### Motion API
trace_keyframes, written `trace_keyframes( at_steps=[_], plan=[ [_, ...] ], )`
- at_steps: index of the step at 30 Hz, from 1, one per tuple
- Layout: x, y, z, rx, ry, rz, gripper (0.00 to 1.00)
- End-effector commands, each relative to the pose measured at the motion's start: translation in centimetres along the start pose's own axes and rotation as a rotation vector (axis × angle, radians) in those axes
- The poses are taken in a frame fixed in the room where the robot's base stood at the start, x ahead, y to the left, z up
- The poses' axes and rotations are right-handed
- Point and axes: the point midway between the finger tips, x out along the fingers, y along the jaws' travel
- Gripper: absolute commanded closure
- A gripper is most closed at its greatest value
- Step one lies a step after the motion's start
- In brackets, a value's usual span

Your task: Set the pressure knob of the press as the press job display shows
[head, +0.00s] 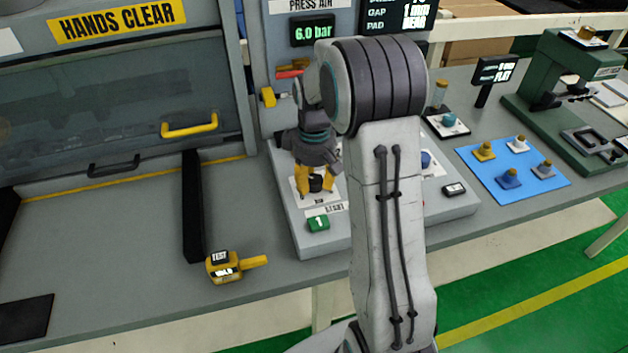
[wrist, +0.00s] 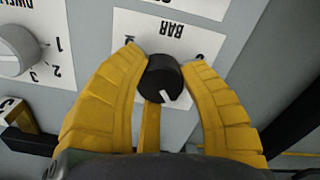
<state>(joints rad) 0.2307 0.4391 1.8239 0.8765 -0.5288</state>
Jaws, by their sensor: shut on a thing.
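The black pressure knob (wrist: 160,72) sits on a white plate marked BAR in the wrist view, with a white pointer mark toward the lower right of the picture. The yellow fingers of my gripper (wrist: 165,66) are closed on either side of it and cover most of the scale. In the head view my gripper (head: 316,182) points down at the knob on the grey press panel (head: 300,225). A dark display (head: 408,14) at the top edge has rows GAP and PAD; its top row is cut off. The PRESS AIR display (head: 312,31) reads 6.0 bar.
A pale dial (wrist: 14,50) with numbers is left of the knob in the wrist view. A yellow tagged tool (head: 233,267) lies left on the bench. A blue mat (head: 540,184) with several pieces lies right.

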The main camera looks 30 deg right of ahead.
Motion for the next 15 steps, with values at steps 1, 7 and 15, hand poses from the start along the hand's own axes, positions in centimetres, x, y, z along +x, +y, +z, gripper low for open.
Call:
trace_keyframes(
  at_steps=[1,7,15],
  plan=[
    [0.33,-0.19,0.36,-0.002,-0.014,-0.008,0.94],
    [0.34,-0.19,0.38,-0.005,-0.014,-0.008,0.94],
    [0.30,-0.17,0.35,-0.004,-0.013,-0.008,0.52]
  ],
)
